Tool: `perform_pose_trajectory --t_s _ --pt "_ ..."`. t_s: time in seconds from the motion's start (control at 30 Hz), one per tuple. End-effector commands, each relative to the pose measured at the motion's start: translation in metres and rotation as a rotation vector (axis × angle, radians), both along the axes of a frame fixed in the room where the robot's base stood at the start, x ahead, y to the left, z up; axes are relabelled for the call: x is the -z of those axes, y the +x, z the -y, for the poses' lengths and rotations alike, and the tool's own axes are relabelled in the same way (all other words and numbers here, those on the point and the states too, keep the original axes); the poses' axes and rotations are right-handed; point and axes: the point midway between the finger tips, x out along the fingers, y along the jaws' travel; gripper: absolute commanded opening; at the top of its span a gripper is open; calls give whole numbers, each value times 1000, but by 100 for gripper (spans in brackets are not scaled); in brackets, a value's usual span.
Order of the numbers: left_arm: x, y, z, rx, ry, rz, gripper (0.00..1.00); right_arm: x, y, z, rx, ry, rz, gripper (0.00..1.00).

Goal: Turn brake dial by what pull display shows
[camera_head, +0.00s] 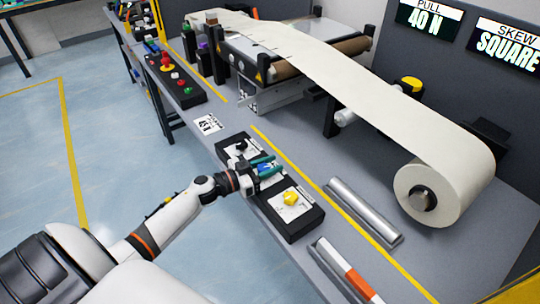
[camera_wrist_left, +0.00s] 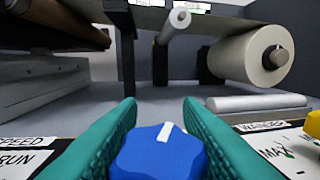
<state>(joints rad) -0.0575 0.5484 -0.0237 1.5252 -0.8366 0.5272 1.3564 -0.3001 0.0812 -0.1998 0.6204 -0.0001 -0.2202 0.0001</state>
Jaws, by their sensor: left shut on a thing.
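The pull display (camera_head: 430,20) at the top right reads 40 N. My left gripper (camera_head: 264,166) is shut on a blue dial (camera_wrist_left: 160,155), the middle one of three on a black control box (camera_head: 297,222). In the left wrist view the green fingers stand on both sides of the dial. Its white mark points up and slightly right. The dial's own label is hidden, so I cannot read whether it says brake. A yellow dial (camera_head: 291,197) is nearer the front and a black dial (camera_head: 241,146) is farther back. My right gripper is not in view.
The skew display (camera_head: 508,43) reads SQUARE. A pale web runs to a large roll (camera_head: 440,178) on the right. A silver bar (camera_head: 363,211) and an orange-and-white bar (camera_head: 345,270) lie nearby. A red-button panel (camera_head: 172,75) is farther back.

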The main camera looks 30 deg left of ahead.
Motion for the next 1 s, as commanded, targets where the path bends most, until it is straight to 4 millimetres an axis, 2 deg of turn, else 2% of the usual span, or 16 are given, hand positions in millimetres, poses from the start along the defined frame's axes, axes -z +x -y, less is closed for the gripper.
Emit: perform_pose_trajectory --t_s 0.03,0.3,0.6,1.0 --pt "-7 0 0 -41 -6 -3 10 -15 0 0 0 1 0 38" --pt "-3 1 -3 -239 -6 -1 10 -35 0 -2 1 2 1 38" --pt "-1 2 -6 -370 -4 1 10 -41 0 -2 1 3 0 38" --pt "0 3 -7 -404 1 3 10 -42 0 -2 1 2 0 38"
